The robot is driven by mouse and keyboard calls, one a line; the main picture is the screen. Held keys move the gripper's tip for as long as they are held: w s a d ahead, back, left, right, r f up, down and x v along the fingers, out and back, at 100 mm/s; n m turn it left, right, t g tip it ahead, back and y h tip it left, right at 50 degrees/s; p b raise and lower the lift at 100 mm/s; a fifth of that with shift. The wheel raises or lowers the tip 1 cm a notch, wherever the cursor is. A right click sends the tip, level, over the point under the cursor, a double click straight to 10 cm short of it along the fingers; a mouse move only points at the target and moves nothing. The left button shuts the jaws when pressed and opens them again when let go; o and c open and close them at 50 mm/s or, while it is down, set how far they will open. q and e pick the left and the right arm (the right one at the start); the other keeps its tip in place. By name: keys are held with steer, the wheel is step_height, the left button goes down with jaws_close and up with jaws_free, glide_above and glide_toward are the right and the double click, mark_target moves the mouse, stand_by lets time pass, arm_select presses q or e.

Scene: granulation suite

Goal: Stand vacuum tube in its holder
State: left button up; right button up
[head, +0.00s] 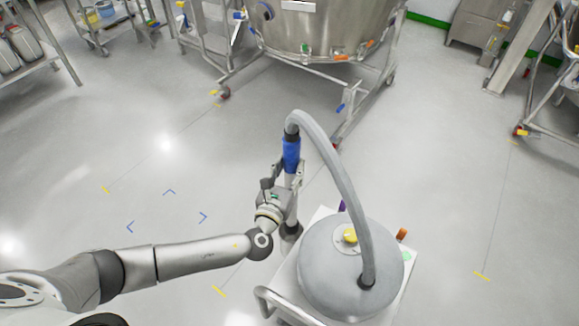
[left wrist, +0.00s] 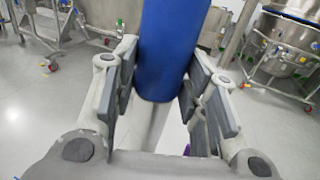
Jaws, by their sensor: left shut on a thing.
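The vacuum tube has a blue grip (head: 291,154) with a grey hose (head: 338,165) arching from its top to the round grey vacuum (head: 345,268). My left gripper (head: 290,182) is shut on the vacuum tube by its blue part and holds it roughly upright at the vacuum's far left side. In the left wrist view the blue grip (left wrist: 170,50) sits between the two finger pads, with a pale pipe below it. A dark round piece (head: 291,230) shows under the gripper by the cart; I cannot tell whether it is the holder or the tube's foot. My right gripper is out of view.
A large steel vessel (head: 325,30) on a wheeled frame stands behind. A steel trolley (head: 105,25) is at the back left, and another frame at the right. The floor between is clear.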

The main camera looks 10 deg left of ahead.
mark_target(289, 185)
arm_select(q)
steer(key=shift+w, duration=0.1)
steer(key=shift+f+b, duration=3.25)
steer(key=shift+f, duration=0.25)
step_height(289, 185, down, 7)
steer(key=b, duration=0.6)
